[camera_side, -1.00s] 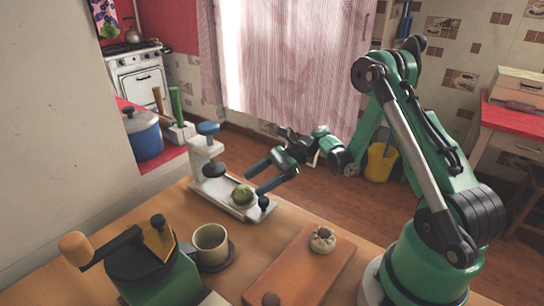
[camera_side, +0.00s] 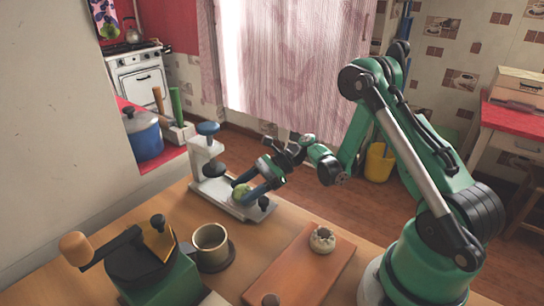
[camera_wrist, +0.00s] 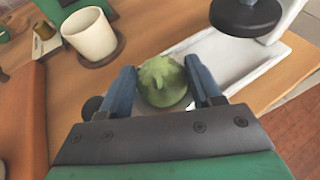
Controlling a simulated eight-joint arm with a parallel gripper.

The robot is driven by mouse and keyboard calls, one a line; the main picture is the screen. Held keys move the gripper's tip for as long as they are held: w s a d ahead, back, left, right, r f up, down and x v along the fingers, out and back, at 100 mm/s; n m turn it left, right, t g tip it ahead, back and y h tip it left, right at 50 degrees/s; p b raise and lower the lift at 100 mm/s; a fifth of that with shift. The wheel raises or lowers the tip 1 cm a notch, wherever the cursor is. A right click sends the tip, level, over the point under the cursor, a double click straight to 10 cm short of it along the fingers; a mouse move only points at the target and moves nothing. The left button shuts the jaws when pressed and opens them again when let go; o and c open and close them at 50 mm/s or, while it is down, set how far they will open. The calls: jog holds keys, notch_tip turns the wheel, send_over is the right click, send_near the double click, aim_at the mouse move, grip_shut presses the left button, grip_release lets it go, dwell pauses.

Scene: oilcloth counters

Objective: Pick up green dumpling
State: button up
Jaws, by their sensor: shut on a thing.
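The green dumpling (camera_side: 241,191) is over the white base of the press on the wooden table. It also shows in the wrist view (camera_wrist: 162,82), between the two blue fingers of my gripper (camera_wrist: 163,90). My gripper in the side view (camera_side: 252,194) is low at the press base, shut on the dumpling. The near finger hides part of the dumpling in the side view. I cannot tell whether the dumpling still touches the base.
The white press (camera_side: 204,163) has a dark round plate just above and behind the dumpling. A cup (camera_side: 210,240) stands on a dark coaster nearby. A pale dumpling (camera_side: 322,240) sits on a brown board (camera_side: 298,272). A green hand-cranked grinder (camera_side: 150,264) stands at the front left.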

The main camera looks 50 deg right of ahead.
jog(key=shift+r, duration=0.15)
jog(key=w+a+r+m+t+h, duration=0.1)
jog(key=r+m+t+h, duration=0.2)
jog(key=r, duration=0.9)
jog(key=w+a+r+m+t+h, duration=0.1)
jog(key=r+m+t+h, duration=0.3)
jog(key=r, duration=0.9)
jog(key=shift+w+a+m+h, duration=0.45)
jog(key=shift+a+m, duration=0.2)
jog(key=shift+m, duration=0.55)
jog(key=n+g+y, duration=0.7)
jog(key=n+y, duration=0.1)
jog(key=n, duration=0.1)
send_over(245, 186)
notch_tip(245, 186, down, 5)
jog(key=shift+s+f, duration=0.1)
jog(key=shift+f, duration=0.05)
jog(key=shift+f, duration=0.1)
